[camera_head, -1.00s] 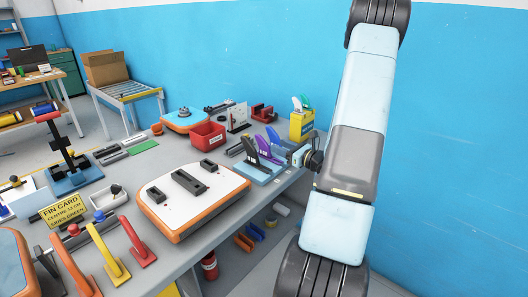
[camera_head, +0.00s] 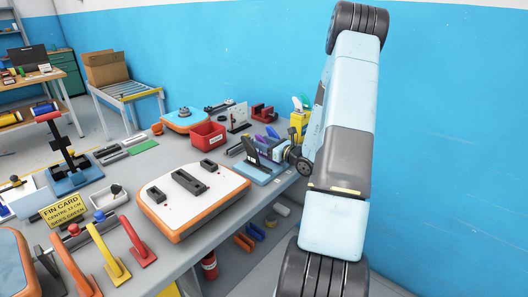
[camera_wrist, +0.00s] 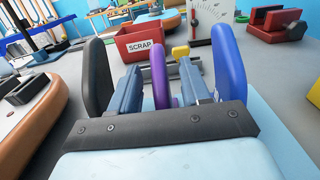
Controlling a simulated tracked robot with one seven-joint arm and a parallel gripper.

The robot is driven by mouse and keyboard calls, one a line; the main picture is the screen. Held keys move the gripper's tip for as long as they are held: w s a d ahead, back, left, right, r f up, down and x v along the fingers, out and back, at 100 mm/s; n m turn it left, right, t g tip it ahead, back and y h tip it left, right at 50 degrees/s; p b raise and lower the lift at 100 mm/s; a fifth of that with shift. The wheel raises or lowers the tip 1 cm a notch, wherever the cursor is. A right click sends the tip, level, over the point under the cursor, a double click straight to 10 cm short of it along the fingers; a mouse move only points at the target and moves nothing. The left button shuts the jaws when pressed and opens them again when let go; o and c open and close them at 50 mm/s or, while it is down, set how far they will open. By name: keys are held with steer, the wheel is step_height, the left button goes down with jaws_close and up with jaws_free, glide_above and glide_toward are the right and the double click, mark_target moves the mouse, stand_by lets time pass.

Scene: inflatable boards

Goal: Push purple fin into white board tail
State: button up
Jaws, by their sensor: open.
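The purple fin (camera_head: 262,142) stands upright in a light blue rack (camera_head: 256,174) at the table's right side. In the wrist view the purple fin (camera_wrist: 159,74) shows between the two fingers of my gripper (camera_wrist: 162,84), which are open with gaps on either side. A black fin (camera_wrist: 98,76) stands to the left of the fingers and a blue fin (camera_wrist: 229,62) to the right. In the head view my gripper (camera_head: 280,152) is at the rack, partly hiding the fins. The white board (camera_head: 215,190), orange-edged, lies left of the rack with black slotted boxes (camera_head: 188,181) on top.
A red scrap bin (camera_head: 208,135) stands behind the rack, and a yellow holder (camera_head: 298,124) at the back right. Coloured levers (camera_head: 112,256) and a yellow fin card (camera_head: 62,209) stand left of the board. The blue wall is close on the right.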

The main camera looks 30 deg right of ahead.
jaws_close()
stand_by(0.3)
